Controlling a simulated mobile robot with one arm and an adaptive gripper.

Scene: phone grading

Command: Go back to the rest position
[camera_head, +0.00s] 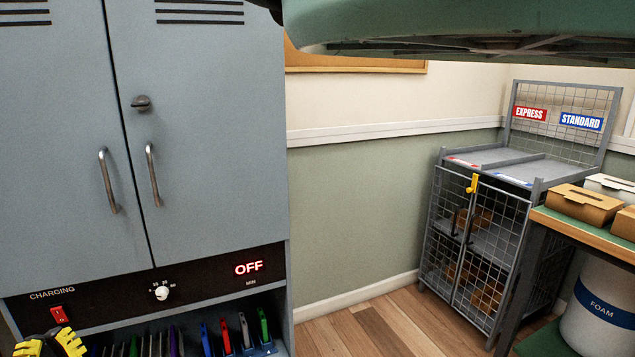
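My gripper (50,343) shows only in part at the lower left corner, as yellow and black pieces. It is in front of the grey cabinet's control panel, close to the red switch in the picture. The frame edge cuts it off, and I cannot tell whether its fingers are apart or together. I see nothing held in the part that shows.
A grey cabinet (205,130) with shut doors fills the left; its display (249,268) reads OFF. Several coloured phones (244,330) stand in the slots below. A wire cage (478,240) with EXPRESS and STANDARD signs and a bench (585,232) with boxes stand right. Open floor (370,325) lies between.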

